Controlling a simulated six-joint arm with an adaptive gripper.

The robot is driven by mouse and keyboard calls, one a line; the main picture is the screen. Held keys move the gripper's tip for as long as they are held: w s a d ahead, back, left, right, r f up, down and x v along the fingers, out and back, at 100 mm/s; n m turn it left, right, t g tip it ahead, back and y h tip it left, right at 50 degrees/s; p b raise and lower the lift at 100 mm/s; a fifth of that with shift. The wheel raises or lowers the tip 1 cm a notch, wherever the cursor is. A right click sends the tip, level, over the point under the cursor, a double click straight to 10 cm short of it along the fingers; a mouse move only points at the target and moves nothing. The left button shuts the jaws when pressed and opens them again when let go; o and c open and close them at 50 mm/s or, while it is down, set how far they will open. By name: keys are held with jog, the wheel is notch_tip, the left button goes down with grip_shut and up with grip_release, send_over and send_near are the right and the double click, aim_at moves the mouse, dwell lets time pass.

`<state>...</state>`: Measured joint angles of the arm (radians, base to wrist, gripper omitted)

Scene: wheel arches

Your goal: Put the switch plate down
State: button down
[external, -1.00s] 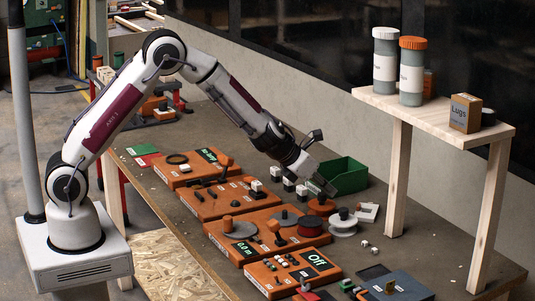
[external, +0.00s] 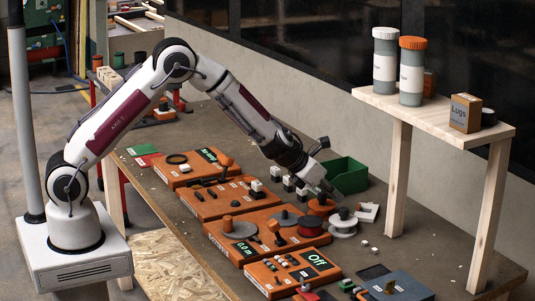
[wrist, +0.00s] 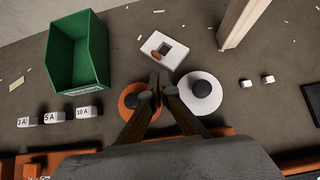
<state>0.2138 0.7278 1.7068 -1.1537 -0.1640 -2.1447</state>
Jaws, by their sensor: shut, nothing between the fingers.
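A white square plate with a dark opening, which looks like the switch plate (wrist: 164,49), lies on the bench past my fingertips in the wrist view. A small orange-brown piece shows in its opening. In the external view the plate (external: 369,211) lies to the right of my gripper (external: 331,192), behind the white spool. My gripper (wrist: 157,84) is shut and empty, its tips just short of the plate's near edge in the wrist view. I cannot tell its exact height above the bench.
An orange spool (wrist: 139,100) and a white spool (wrist: 199,93) flank my fingers. A green bin (wrist: 78,52) stands left, with marked white blocks (wrist: 54,118) below it. A wooden shelf leg (wrist: 243,22) rises at upper right. Orange panels (external: 290,270) line the bench's near side.

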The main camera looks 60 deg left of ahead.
jog(key=shift+x, duration=3.3)
jog(key=shift+w, duration=1.15)
jog(key=shift+r, duration=0.1)
jog(key=v, duration=1)
